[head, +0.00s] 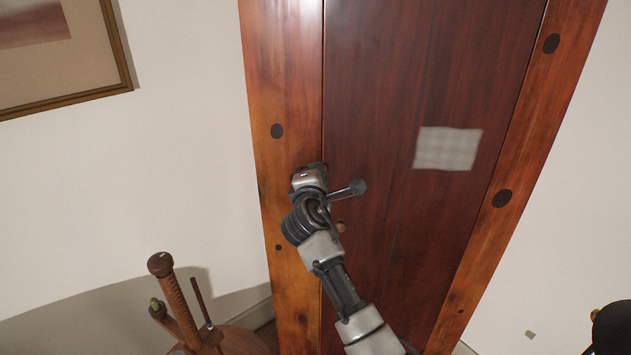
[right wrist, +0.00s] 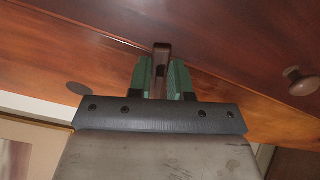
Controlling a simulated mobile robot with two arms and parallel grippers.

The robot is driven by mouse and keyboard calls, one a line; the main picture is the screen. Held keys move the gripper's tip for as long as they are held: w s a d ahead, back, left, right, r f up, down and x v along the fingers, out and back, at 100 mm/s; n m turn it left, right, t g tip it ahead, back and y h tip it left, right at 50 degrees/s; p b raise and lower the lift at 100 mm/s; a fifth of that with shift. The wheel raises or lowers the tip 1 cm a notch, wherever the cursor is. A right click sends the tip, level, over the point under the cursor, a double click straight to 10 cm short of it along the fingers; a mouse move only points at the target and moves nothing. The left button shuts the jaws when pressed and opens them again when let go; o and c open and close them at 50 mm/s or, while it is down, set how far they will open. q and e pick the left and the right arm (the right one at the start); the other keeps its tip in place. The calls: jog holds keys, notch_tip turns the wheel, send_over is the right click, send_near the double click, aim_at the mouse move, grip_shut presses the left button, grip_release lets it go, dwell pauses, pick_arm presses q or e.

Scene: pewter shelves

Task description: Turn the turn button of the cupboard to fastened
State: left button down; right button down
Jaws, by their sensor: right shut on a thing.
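The cupboard has a dark red-brown door (head: 420,70) set in a lighter orange-brown frame (head: 282,70). My right gripper (head: 315,170) is at the left edge of the door, by the seam with the frame. In the right wrist view, its green-padded fingers (right wrist: 161,80) are shut on the turn button (right wrist: 162,55), a small dark brown bar. In the head view the gripper hides most of the button, and I cannot tell its exact angle there. My left gripper is in neither view.
A small round door knob (head: 340,226) sits just below the gripper; it also shows in the right wrist view (right wrist: 300,82). A pale square patch (head: 448,148) is on the door. A wooden spindle object (head: 180,305) stands at lower left. A framed picture (head: 60,60) hangs left.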

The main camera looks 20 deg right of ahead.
jog(key=shift+f+m+b, duration=0.2)
jog(key=shift+m+b, duration=0.35)
jog(key=shift+m, duration=0.35)
jog(key=shift+f+m+b, duration=0.2)
jog(key=shift+m+b, duration=0.35)
jog(key=shift+m, duration=0.35)
jog(key=c, duration=1.2)
grip_release()
jog(key=shift+c, duration=0.2)
jog(key=shift+r, duration=0.1)
jog(key=p+v, duration=0.3)
jog(key=v, duration=0.8)
